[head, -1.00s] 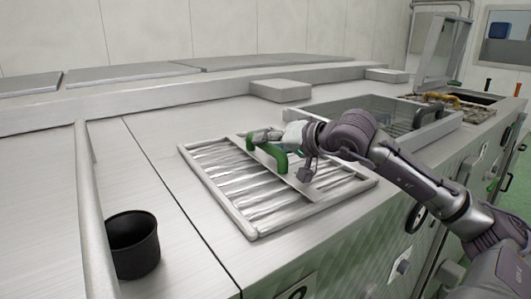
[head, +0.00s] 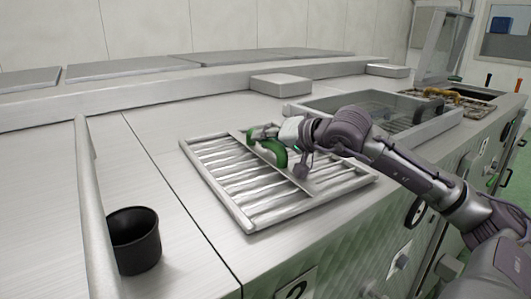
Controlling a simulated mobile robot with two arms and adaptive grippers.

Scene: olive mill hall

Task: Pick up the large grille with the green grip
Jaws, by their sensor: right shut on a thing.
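The large grille (head: 238,197) is a metal frame with several slats and a flat bar across its middle. It sits on the steel counter, and I cannot tell whether any edge is raised. Its green grip (head: 272,153) stands on the crossbar. My right gripper (head: 262,139) comes in from the right and is shut on the green grip at its upper end. The gripper and wrist hide part of the grip and the crossbar. My left gripper is not in view.
A black cup (head: 134,240) stands at the left beside a metal rail (head: 93,215). A steel basin (head: 440,128) lies behind my right arm, with a brown-handled grille (head: 440,98) farther back. A grey block (head: 281,85) sits behind the grille.

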